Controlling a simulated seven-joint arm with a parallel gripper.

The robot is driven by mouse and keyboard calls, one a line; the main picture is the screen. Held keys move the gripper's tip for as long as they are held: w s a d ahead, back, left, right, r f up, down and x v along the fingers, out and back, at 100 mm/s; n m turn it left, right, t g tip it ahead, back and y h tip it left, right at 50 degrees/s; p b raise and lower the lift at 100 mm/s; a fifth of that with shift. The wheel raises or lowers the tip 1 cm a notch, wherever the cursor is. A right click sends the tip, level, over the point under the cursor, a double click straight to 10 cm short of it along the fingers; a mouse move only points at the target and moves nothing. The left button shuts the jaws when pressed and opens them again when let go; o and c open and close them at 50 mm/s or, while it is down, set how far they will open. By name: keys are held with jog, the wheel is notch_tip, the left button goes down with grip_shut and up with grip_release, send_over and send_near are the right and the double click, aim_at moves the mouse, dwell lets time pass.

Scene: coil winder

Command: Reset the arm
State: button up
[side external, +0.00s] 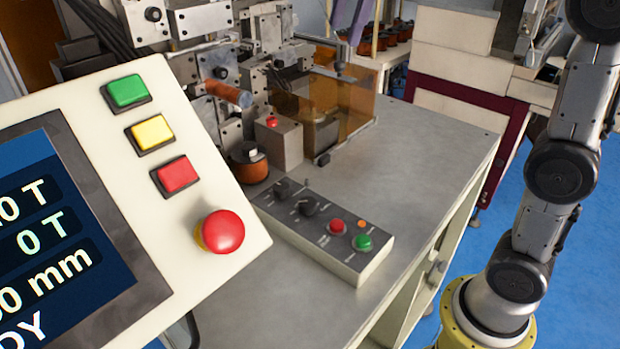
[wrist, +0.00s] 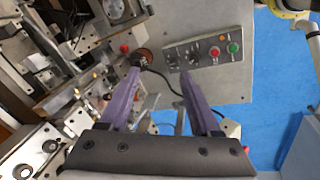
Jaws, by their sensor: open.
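My gripper (wrist: 159,74) shows in the wrist view as two purple fingers spread apart with nothing between them. It hangs over the machine side of the grey bench. The small control box (side external: 325,228) lies on the bench in the side view, with black knobs, a red button and a green button on top. It also shows beyond the fingertips in the wrist view (wrist: 208,50).
The operator panel (side external: 120,200) with a screen, coloured buttons and a red mushroom button fills the left foreground. The coil winder (side external: 255,75) has metal blocks and an amber guard (side external: 335,100). A copper coil (side external: 249,163) sits near it. The bench's right part (side external: 440,150) is clear.

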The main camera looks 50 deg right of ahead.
jog(key=s+f+m+t, duration=0.1)
jog(key=s+f+m, duration=0.2)
jog(key=s, duration=0.6)
jog(key=s+f+m, duration=0.5)
jog(key=f, duration=0.4)
jog(key=s+f+m+t, duration=0.1)
jog(key=s+f+m, duration=0.4)
jog(key=f, duration=0.5)
jog(key=shift+s+f+t, duration=0.15)
jog(key=shift+s+t, duration=0.05)
jog(key=shift+t, duration=0.1)
